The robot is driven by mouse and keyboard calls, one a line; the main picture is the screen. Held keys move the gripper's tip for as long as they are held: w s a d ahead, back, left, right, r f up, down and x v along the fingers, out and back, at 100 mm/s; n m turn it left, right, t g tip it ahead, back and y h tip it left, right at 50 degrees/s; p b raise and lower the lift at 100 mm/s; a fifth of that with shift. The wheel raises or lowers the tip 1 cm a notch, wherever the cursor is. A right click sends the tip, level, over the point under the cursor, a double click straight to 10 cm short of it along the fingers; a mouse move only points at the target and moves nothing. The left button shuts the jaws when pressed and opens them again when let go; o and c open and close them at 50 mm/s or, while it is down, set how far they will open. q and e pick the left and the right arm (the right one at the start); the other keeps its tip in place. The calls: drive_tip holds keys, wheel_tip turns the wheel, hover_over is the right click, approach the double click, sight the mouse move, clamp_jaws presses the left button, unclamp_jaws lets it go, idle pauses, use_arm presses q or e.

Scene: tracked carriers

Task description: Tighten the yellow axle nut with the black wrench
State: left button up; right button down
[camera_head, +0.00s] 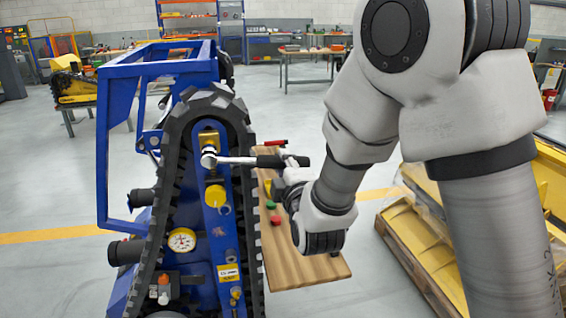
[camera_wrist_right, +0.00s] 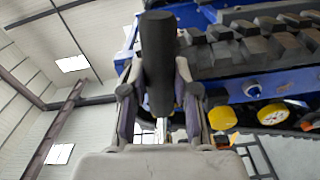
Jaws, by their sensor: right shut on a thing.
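The black wrench (camera_head: 238,160) lies about level in the head view, with a silver shaft and a black handle. Its silver head is at a yellow fitting (camera_head: 209,139) near the top of the blue track frame. I cannot tell whether this is the axle nut or how the head sits on it. A round yellow part (camera_head: 215,195) sits lower on the frame. My right gripper (camera_head: 289,164) is shut on the wrench's black handle, at the right. In the right wrist view, the handle (camera_wrist_right: 158,60) stands between the gripper's fingers (camera_wrist_right: 158,100). My left gripper is not in view.
The black rubber track (camera_head: 167,200) runs around the blue frame. A wooden board (camera_head: 300,268) with coloured parts is right of it, below my right gripper. Yellow parts on a pallet (camera_head: 415,240) lie at right. Open floor is behind the carrier.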

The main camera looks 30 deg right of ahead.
drive_tip(key=shift+s+a, duration=0.2)
drive_tip(key=shift+s, duration=0.35)
